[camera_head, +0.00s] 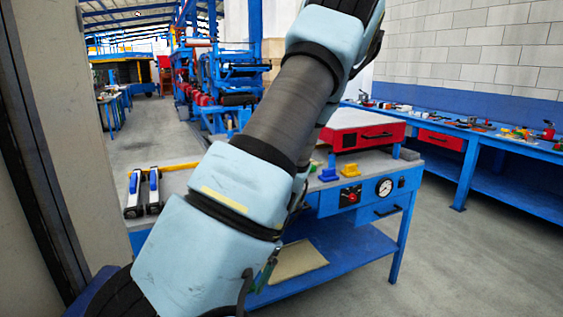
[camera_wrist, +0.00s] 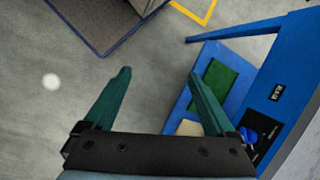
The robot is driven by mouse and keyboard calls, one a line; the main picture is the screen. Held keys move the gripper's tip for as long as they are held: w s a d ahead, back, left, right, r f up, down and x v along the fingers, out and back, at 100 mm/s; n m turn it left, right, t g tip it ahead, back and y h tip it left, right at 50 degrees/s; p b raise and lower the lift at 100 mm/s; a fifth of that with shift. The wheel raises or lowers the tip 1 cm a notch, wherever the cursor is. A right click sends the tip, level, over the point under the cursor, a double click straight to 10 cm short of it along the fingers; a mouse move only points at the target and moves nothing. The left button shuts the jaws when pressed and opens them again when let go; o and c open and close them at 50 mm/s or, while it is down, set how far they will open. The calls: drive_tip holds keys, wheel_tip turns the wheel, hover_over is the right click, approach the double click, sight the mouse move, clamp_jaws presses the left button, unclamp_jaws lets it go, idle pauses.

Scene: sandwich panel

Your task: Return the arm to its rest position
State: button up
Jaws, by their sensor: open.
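My arm fills the middle of the head view, raised from the lower left to the top edge. My gripper is beyond the picture there. In the wrist view my gripper (camera_wrist: 157,92) shows two green fingers spread wide apart, with nothing between them. Bare grey floor (camera_wrist: 150,75) lies below the fingers. The right finger overlaps the lower shelf of a blue workbench in that view.
The blue workbench (camera_head: 335,262) stands close behind my arm, with a red box (camera_head: 368,135), a yellow part (camera_head: 350,171) and a gauge (camera_head: 384,187). Another blue bench (camera_head: 485,140) runs along the right wall. A grey post (camera_head: 68,110) stands at left. Floor at lower right is clear.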

drive_tip(key=s+r+n+t+h, duration=0.1)
drive_tip(key=s+r+n+h, duration=0.1)
drive_tip(key=r, duration=0.5)
drive_tip(key=s+d+r+n+t+h, duration=0.1)
drive_tip(key=s+r+n+h, duration=0.1)
drive_tip(key=r+n, duration=0.3)
drive_tip(key=shift+s+r, duration=0.2)
drive_tip(key=shift+r, duration=1.5)
